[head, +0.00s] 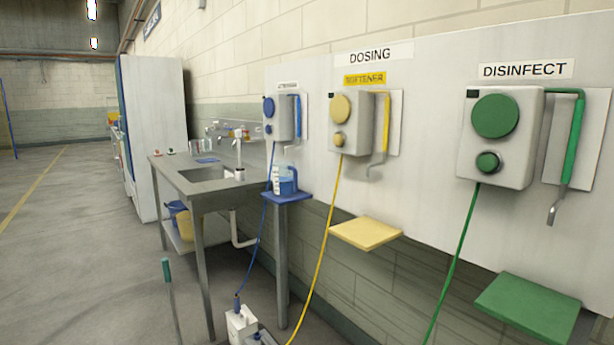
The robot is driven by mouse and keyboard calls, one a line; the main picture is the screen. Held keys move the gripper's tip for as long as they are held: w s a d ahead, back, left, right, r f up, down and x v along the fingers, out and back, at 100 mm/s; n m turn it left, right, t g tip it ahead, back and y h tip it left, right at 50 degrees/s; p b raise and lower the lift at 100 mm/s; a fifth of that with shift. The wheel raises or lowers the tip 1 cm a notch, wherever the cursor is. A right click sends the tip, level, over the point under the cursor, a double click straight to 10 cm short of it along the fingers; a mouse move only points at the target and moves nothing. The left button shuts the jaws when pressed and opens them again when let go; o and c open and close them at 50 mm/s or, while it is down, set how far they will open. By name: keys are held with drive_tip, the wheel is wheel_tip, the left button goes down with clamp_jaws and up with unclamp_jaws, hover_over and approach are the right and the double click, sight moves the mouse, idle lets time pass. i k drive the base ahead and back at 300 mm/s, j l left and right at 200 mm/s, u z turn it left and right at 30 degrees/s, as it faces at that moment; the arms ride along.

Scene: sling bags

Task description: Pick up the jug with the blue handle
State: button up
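The jug (287,181) stands upright on a small blue shelf (287,198) below the blue-marked dosing unit. Its body looks clear, with blue in its lower part and a blue handle on its right side. White markings show on its left side. My gripper is not in view.
A steel sink table (188,186) stands just left of the jug, with buckets (181,220) beneath. Yellow (366,233) and green (528,308) shelves stick out from the wall at right. White containers (242,325) stand on the floor below. The floor at left is clear.

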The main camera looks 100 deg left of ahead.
sight(285, 174)
drive_tip(key=u, duration=2.8)
drive_tip(key=z, duration=2.55)
drive_tip(key=u, duration=2.5)
drive_tip(key=i+j+u, duration=0.1)
